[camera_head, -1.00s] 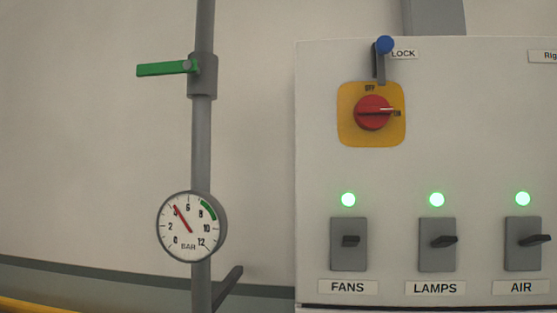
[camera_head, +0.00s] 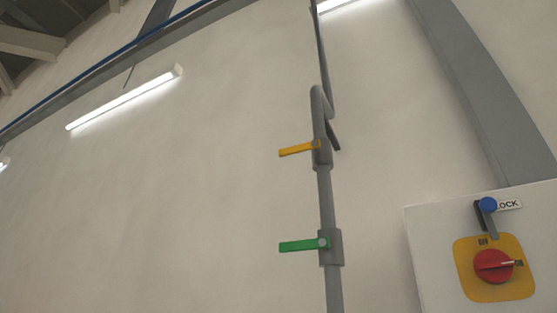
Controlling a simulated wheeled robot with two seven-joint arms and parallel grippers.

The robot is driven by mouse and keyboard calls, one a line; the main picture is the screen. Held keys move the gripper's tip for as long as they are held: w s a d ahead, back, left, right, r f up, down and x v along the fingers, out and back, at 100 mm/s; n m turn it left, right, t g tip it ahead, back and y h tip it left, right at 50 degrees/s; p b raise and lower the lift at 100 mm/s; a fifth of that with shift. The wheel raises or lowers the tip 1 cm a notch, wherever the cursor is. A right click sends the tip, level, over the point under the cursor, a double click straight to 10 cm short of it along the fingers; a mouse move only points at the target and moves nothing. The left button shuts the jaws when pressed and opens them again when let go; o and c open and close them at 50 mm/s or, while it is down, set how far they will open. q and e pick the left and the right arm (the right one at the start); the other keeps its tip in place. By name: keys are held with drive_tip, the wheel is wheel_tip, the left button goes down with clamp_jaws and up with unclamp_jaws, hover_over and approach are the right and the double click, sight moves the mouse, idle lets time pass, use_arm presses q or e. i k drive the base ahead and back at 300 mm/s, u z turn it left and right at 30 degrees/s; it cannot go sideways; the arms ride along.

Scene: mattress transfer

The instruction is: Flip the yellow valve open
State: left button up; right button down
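The yellow valve handle (camera_head: 297,150) is on the upper part of a grey vertical pipe (camera_head: 328,198). It sticks out to the left, roughly square to the pipe, from a grey valve body (camera_head: 321,153). A green valve handle (camera_head: 303,245) sits lower on the same pipe and also points left. Neither of my grippers shows in the head view, and nothing touches the yellow handle.
A control panel (camera_head: 425,250) stands at the lower right, with a red rotary switch (camera_head: 493,266) on a yellow plate and a blue-knobbed lock lever (camera_head: 488,205). A lit tube lamp (camera_head: 125,100) hangs at the upper left. The wall left of the pipe is bare.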

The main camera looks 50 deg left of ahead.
sight(314, 144)
drive_tip(key=k, duration=0.25)
drive_tip(key=u, duration=1.2)
drive_tip(key=i, duration=0.5)
